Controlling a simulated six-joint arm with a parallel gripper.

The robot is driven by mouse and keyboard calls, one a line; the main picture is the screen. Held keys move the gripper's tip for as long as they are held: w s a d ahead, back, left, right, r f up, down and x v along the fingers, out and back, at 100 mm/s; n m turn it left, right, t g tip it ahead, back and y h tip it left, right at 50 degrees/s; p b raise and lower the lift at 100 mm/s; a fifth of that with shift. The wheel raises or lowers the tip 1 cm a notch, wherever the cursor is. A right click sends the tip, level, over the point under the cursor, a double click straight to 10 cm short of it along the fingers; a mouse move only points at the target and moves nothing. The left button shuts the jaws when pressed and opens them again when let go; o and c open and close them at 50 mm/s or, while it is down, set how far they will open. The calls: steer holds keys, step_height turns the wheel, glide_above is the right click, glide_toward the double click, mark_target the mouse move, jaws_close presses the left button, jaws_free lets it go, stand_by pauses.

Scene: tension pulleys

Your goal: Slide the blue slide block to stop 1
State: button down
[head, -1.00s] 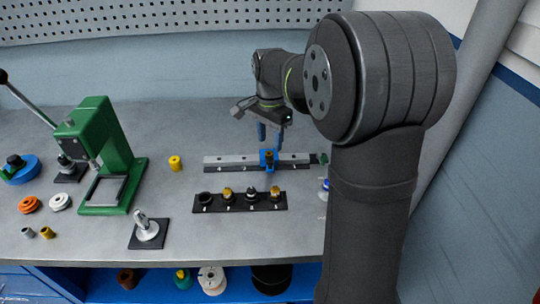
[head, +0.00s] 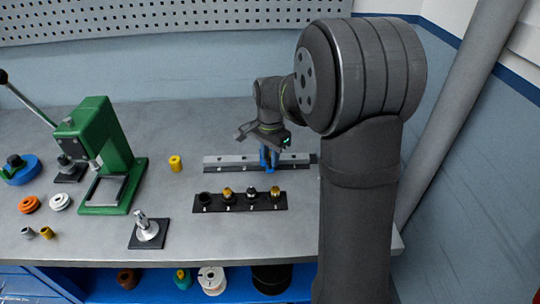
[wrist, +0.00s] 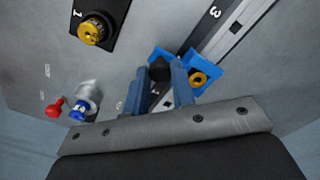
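The blue slide block (wrist: 205,60) sits on the rail (head: 229,162). In the wrist view it carries a yellow ring-shaped part (wrist: 197,79). My gripper (head: 268,157) is down at the block, its blue fingers hiding much of it in the head view. In the wrist view, my gripper (wrist: 161,84) has its two fingers on either side of a black knob (wrist: 160,70). Whether they press on it cannot be told.
A black holder strip (head: 240,202) with several small fittings lies in front of the rail. A yellow cylinder (head: 176,163) stands left of the rail. The green press (head: 110,150) is farther left. A red knob (wrist: 54,107) and a silver-blue part (wrist: 82,103) lie near the wrist.

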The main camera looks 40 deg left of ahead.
steer(key=w+d, duration=0.6)
stand_by(0.3)
steer(key=c, duration=1.3)
jaws_free()
steer(key=shift+w, duration=0.15)
steer(key=shift+o, duration=0.5)
steer(key=shift+r, duration=0.35)
step_height(320, 180, up, 17)
steer(key=shift+f, duration=0.15)
